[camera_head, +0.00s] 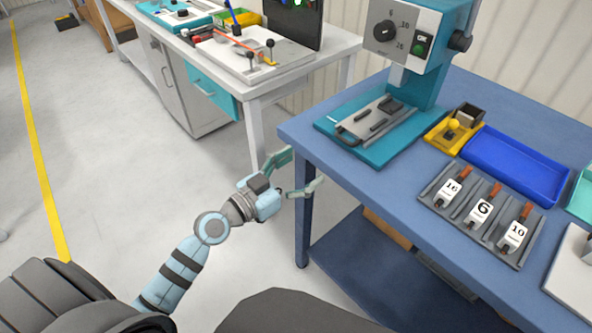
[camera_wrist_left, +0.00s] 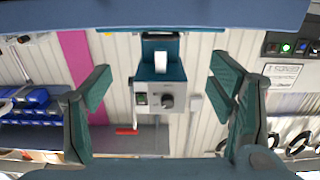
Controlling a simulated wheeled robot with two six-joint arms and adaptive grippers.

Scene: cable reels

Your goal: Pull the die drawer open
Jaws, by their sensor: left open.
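The die drawer (camera_head: 372,121) is a grey plate with a dark handle at its front left. It lies on the teal base of the press (camera_head: 410,60), and looks pushed in under the press head. My left gripper (camera_head: 304,170) is open and empty, its fingers spread beside the left edge of the blue table, short of the handle. In the left wrist view the press (camera_wrist_left: 160,85) shows upside down between the open fingers of my left gripper (camera_wrist_left: 162,85), some way off. My right gripper is not in view.
The blue table (camera_head: 375,185) carries a rack of numbered dies (camera_head: 480,213), a yellow fixture (camera_head: 453,130) and a blue tray (camera_head: 515,163). A white bench (camera_head: 310,66) with a teal drawer (camera_head: 211,90) stands behind left.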

